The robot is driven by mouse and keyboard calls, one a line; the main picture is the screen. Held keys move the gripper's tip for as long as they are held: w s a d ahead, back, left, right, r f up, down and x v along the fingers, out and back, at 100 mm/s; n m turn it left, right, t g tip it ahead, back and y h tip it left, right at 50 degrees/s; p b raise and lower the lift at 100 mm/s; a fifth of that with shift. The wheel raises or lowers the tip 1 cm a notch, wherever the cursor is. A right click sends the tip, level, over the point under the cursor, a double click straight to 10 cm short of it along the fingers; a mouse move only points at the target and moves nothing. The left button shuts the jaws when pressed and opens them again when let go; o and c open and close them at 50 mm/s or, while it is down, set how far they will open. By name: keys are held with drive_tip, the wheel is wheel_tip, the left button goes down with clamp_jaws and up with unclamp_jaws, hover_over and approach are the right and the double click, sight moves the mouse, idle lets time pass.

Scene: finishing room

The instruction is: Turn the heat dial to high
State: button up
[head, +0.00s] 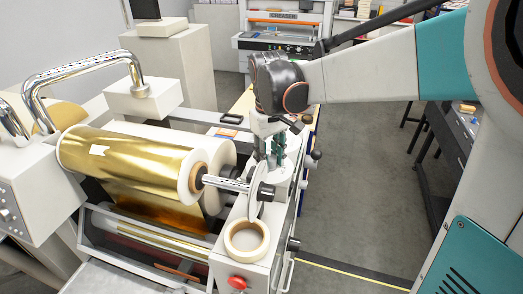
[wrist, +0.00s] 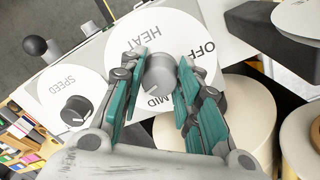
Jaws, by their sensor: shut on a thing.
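The heat dial (wrist: 159,72) is a grey round knob on a white disc in the wrist view. The disc reads HEAT, OFF and MID; no HIGH label shows, and part of the disc is hidden behind my fingers. The knob's small mark seems to face the MID side. My gripper (wrist: 157,82) has its green-padded fingers on either side of the knob, shut on it. In the head view my gripper (head: 277,150) points down at the top of the machine's right-hand housing, and the knob is hidden there.
A black speed knob (wrist: 75,110) on its own white disc sits left of the heat dial. A gold foil roll (head: 125,160) on a shaft, a tape roll (head: 246,239) and a red button (head: 237,283) are close by. Open floor (head: 360,200) lies to the right.

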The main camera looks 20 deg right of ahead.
drive_tip(key=shift+m+b, duration=0.35)
drive_tip(key=shift+m, duration=1.15)
drive_tip(key=o, duration=1.1)
drive_tip(key=shift+c, duration=0.2)
wheel_tip(320, 180, up, 12)
drive_tip(key=shift+a, duration=0.25)
